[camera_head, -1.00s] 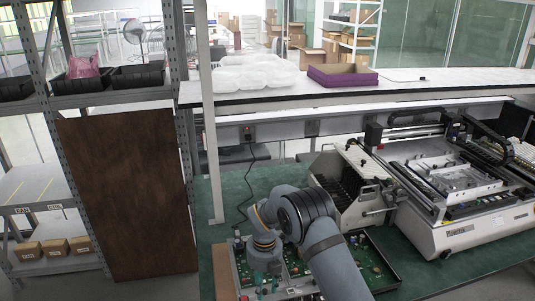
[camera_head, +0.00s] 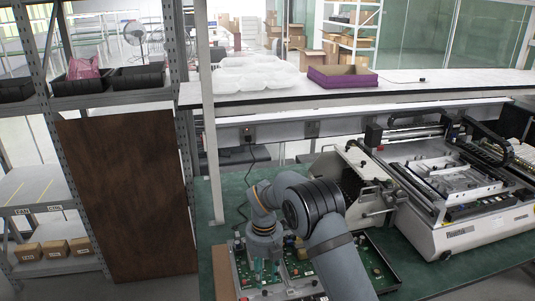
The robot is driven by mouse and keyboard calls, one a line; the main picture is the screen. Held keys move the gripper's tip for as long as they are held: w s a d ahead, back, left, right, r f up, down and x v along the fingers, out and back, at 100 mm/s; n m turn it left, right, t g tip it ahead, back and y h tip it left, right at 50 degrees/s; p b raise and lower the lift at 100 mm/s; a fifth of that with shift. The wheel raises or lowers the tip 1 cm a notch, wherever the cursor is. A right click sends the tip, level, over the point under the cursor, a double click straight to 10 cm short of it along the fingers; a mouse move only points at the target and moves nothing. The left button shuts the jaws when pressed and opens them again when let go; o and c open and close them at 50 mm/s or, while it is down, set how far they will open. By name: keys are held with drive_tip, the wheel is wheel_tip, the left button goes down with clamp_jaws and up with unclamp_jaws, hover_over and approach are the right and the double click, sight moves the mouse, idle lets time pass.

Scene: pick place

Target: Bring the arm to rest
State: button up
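My grey arm reaches in from the bottom of the head view, bends over the green workbench (camera_head: 236,186) and points down at its wrist. My gripper (camera_head: 262,272) is at the low end of the arm, above or among the green circuit boards (camera_head: 300,268) in the tray at the front of the bench. It is small and blends with the teal parts there, so I cannot see whether its fingers are open or hold anything. The arm hides part of the boards.
A white machine (camera_head: 465,215) stands on the bench at right, with a slotted metal rack (camera_head: 352,180) beside it, behind my arm. A shelf above holds a purple box (camera_head: 342,77) and clear plastic trays (camera_head: 252,73). A brown panel (camera_head: 128,195) stands at left.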

sight(265, 292)
wheel_tip(265, 292, up, 5)
wheel_tip(265, 292, down, 12)
drive_tip(key=shift+f, duration=0.15)
drive_tip(key=shift+m+b, duration=0.3)
drive_tip(key=shift+m, duration=0.4)
drive_tip(key=m+b, duration=0.1)
drive_tip(key=m, duration=0.3)
drive_tip(key=m+b, duration=0.1)
drive_tip(key=m, duration=0.4)
drive_tip(key=m+b, duration=0.1)
drive_tip(key=m, duration=0.4)
drive_tip(key=shift+b, duration=0.3)
drive_tip(key=m+b, duration=0.1)
drive_tip(key=m, duration=0.4)
drive_tip(key=shift+r+m, duration=0.2)
drive_tip(key=shift+m, duration=0.2)
